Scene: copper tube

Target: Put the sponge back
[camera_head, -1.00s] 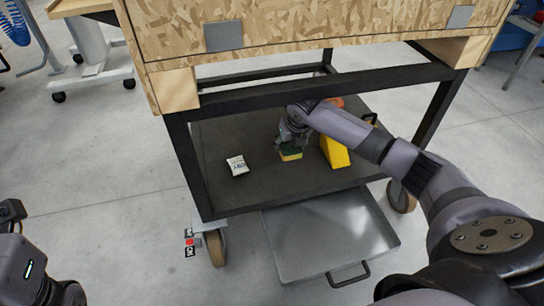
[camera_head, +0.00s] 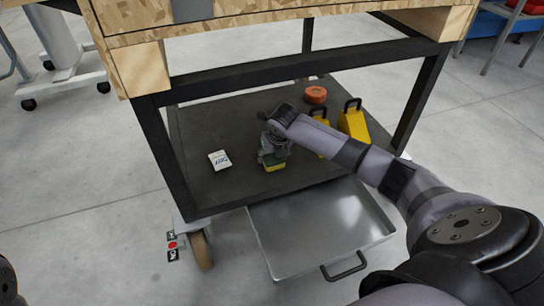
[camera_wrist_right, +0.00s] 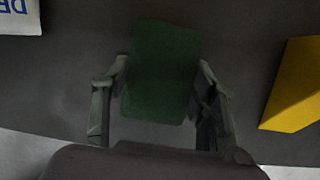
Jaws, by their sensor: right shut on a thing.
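The sponge (camera_head: 274,167), yellow below with a green top, is at my right gripper (camera_head: 272,152) over the dark lower shelf (camera_head: 215,190) of the cart. In the right wrist view the sponge's green face (camera_wrist_right: 162,72) sits between the two fingers of my right gripper (camera_wrist_right: 160,95), which is shut on it. I cannot tell whether the sponge touches the shelf. The left gripper cannot be made out; only a dark bit of my left arm shows at the left edge of the head view.
A white packet (camera_head: 219,160) lies left of the sponge. Two yellow wedge-shaped things with black handles, one of them here (camera_head: 353,122), and an orange roll (camera_head: 316,94) are to the right. A metal tray (camera_head: 320,232) with a handle is below the shelf's front. Black posts frame the shelf.

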